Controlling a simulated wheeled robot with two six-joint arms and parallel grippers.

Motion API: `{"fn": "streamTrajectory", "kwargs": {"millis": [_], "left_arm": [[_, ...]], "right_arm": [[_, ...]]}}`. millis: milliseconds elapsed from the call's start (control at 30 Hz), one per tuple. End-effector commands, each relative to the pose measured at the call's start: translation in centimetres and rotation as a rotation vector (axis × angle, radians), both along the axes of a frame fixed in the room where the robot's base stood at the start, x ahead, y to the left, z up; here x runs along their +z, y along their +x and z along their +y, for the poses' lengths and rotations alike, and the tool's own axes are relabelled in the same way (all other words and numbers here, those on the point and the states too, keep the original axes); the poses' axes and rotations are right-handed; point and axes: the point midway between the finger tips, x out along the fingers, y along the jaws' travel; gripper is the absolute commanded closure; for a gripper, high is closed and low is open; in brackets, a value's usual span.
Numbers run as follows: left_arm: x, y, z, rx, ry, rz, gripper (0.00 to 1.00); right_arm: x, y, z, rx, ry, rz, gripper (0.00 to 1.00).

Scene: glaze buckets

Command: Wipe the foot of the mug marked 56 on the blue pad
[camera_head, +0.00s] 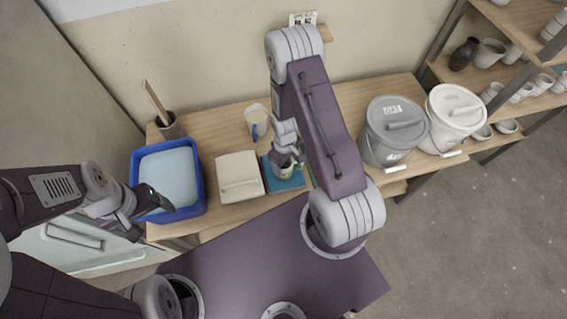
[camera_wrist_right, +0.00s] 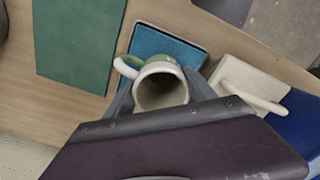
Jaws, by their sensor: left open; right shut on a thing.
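A pale mug with a green patch (camera_head: 284,172) is in my right gripper (camera_head: 288,158), over the blue pad (camera_head: 290,184). In the right wrist view the mug (camera_wrist_right: 160,88) sits between the fingers, its opening facing the camera and its handle to the left. The blue pad (camera_wrist_right: 168,44) shows behind it. I cannot tell whether the foot touches the pad, and no number is readable on the mug. My left gripper (camera_head: 157,203) is open and empty at the front of the blue tub (camera_head: 201,192). A second mug (camera_head: 256,121) stands farther back on the table.
A cream block with a handle (camera_head: 240,178) lies between tub and pad. A green board (camera_wrist_right: 78,42) lies on the pad's other side. A pot with a wooden-handled tool (camera_head: 170,126) stands behind the tub. Grey (camera_head: 392,138) and white (camera_head: 452,112) lidded buckets stand at the right.

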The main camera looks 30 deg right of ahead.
Motion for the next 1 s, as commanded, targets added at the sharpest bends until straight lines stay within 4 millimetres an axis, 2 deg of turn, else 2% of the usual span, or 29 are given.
{"fn": "streamTrajectory", "kwargs": {"millis": [33, 200, 433, 600, 1000], "left_arm": [[-1.1, 0.0, 0.0, 0.0, 0.0, 0.0, 0.23], [-2.5, 0.0, 0.0, 0.0, 0.0, 0.0, 0.23], [-2.5, 0.0, 0.0, 0.0, 0.0, 0.0, 0.23], [-0.7, 0.0, 0.0, 0.0, 0.0, 0.0, 0.23], [3.3, 0.0, 0.0, 0.0, 0.0, 0.0, 0.23]], "right_arm": [[-0.5, -0.4, 0.1, 0.002, 0.0, 0.0, 1.0], [-0.3, -1.5, 0.4, 0.002, 0.0, -0.001, 1.0], [0.1, -2.0, 0.5, 0.001, 0.0, 0.0, 1.0], [0.7, -1.2, 0.3, 0.0, 0.001, 0.001, 1.0], [0.6, 1.0, -0.2, 0.0, 0.0, 0.0, 1.0]]}}
